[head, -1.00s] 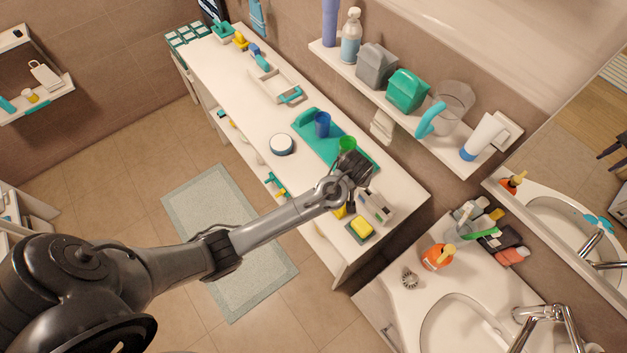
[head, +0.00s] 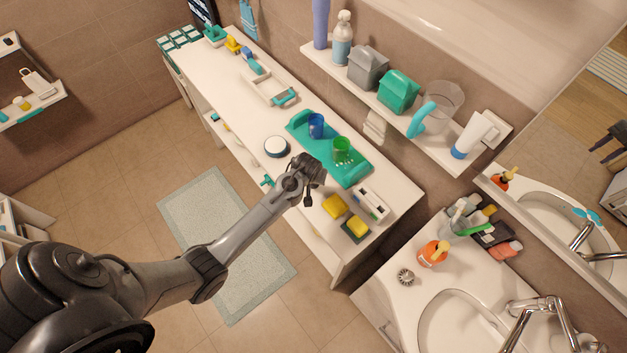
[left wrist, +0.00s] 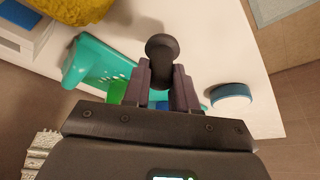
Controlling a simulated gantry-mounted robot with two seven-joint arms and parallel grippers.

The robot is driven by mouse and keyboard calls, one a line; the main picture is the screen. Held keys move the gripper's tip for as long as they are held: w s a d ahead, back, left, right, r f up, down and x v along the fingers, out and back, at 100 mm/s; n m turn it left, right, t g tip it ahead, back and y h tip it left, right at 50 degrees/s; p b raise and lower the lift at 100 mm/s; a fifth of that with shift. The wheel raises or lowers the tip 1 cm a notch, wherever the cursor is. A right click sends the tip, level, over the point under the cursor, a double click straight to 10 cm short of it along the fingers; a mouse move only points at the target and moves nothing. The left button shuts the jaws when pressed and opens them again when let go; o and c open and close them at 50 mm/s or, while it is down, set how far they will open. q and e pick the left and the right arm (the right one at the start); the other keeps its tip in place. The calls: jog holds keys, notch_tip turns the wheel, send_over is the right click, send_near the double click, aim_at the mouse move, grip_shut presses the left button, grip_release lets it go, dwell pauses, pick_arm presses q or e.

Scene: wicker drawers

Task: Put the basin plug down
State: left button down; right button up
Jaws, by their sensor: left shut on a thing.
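My left gripper (head: 310,198) is over the front edge of the long white cabinet top (head: 225,90), left of the yellow sponges. In the left wrist view its two fingers (left wrist: 165,90) are shut on a dark, round-headed thing, which I take to be the basin plug (left wrist: 161,47). The plug's head sticks out beyond the fingertips, with the white top behind it. Whether it touches the top cannot be told. In the head view the plug is too small and dark to make out. My right gripper is not in view.
A teal tray (head: 300,138) holds a blue cup (head: 316,125) and a green cup (head: 341,149). Yellow sponges (head: 334,206) and a white holder (head: 372,203) are to the right. The sink (head: 455,325) stands at lower right.

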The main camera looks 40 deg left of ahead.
pick_arm(q)
notch_tip(320, 180, down, 2)
jog(key=shift+f, duration=0.25)
jog(key=shift+f, duration=0.1)
jog(key=shift+f, duration=0.15)
jog(key=c, duration=0.9)
grip_release()
